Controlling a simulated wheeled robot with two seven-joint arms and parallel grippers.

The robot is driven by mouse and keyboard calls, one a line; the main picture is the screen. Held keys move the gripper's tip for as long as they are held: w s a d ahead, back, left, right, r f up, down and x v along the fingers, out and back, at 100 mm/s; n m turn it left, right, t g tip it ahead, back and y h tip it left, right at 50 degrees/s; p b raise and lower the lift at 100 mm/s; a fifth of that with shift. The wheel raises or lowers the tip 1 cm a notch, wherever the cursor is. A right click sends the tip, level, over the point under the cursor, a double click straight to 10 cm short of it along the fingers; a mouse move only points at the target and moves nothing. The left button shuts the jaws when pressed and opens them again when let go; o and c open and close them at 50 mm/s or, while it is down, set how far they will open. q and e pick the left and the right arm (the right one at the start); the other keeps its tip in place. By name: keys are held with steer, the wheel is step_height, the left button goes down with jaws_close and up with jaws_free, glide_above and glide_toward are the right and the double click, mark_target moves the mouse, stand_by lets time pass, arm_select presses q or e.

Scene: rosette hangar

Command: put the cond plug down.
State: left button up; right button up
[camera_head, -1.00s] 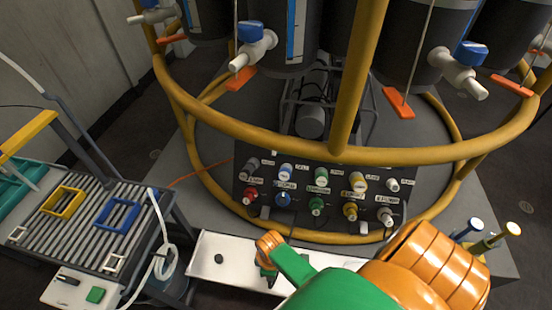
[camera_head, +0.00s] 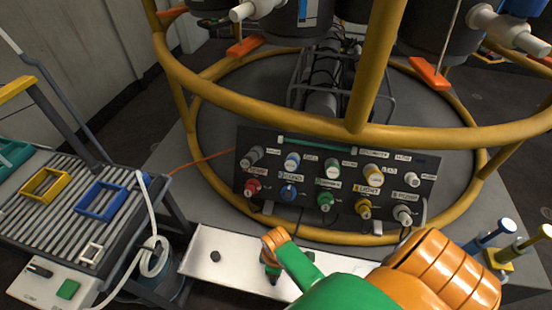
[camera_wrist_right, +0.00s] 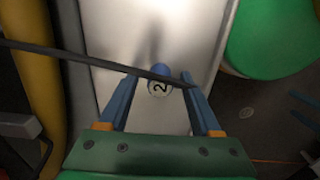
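The cond plug, a round pale-and-blue end marked 2 (camera_wrist_right: 160,84), shows between my right gripper's fingers in the right wrist view, over the white tray. The two blue fingers of my right gripper (camera_wrist_right: 160,78) stand apart, with a gap on each side of the plug. A dark cable crosses in front of it. Whether the plug touches the tray is unclear. In the head view my right gripper (camera_head: 271,268) is low over the white tray (camera_head: 235,270), and my green and orange arm hides part of it; the plug is not distinguishable there. My left gripper is not in view.
A panel (camera_head: 240,215) with two rows of coloured plugs or sockets stands behind the tray, inside a yellow ring frame (camera_head: 400,138). A slatted bench (camera_head: 60,235) with yellow and blue frames is at left. A small dark disc (camera_head: 215,256) lies on the tray.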

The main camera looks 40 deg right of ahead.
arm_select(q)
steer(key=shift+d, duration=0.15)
arm_select(e)
steer(key=shift+r, duration=0.15)
arm_select(q)
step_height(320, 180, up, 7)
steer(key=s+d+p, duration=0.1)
steer(key=p, duration=0.6)
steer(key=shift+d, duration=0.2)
arm_select(e)
step_height(320, 180, up, 12)
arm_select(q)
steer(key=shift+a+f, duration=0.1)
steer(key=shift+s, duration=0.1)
